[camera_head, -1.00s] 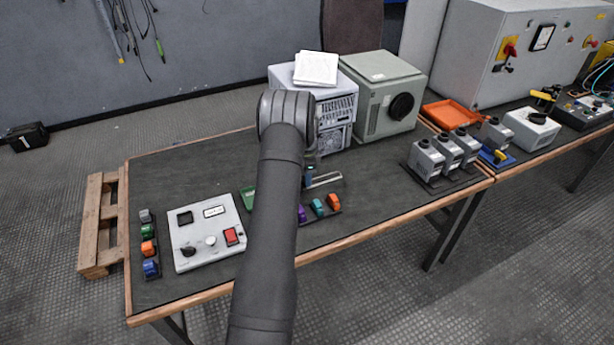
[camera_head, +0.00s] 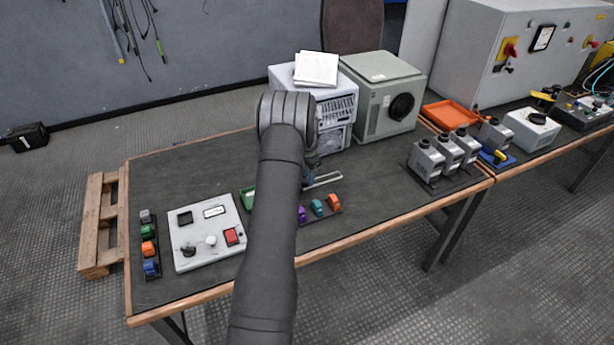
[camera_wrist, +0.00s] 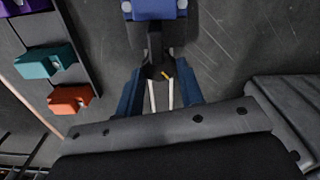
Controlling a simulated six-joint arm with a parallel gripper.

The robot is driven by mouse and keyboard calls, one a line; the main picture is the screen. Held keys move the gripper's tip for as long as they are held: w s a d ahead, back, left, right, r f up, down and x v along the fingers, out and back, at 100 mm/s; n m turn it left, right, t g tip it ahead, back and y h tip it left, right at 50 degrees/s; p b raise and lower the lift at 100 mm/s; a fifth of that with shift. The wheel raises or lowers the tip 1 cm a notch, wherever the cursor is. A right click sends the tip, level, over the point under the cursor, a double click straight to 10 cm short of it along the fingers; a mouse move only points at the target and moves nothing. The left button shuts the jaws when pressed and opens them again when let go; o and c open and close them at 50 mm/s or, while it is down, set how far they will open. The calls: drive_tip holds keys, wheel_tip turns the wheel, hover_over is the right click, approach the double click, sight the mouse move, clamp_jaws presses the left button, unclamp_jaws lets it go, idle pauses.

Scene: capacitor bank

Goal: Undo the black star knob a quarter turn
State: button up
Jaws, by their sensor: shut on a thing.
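The knob's outline is mostly hidden by the fingers. A blue block with a dark stem (camera_wrist: 153,10) is just beyond it. In the head view my arm covers the knob and most of the gripper.
A row of purple, teal and orange parts (camera_head: 317,208) lies close by, also seen in the wrist view (camera_wrist: 48,62). A white control panel (camera_head: 205,232) is at left. A grey computer case (camera_head: 335,118) stands behind. The table's left rear is clear.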

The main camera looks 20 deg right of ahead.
idle(0.3)
drive_tip(key=shift+w+n, duration=0.1)
drive_tip(key=shift+n, duration=1.5)
drive_tip(key=o, duration=0.9)
drive_tip(key=shift+r, duration=3.5)
drive_tip(key=shift+c, duration=0.2)
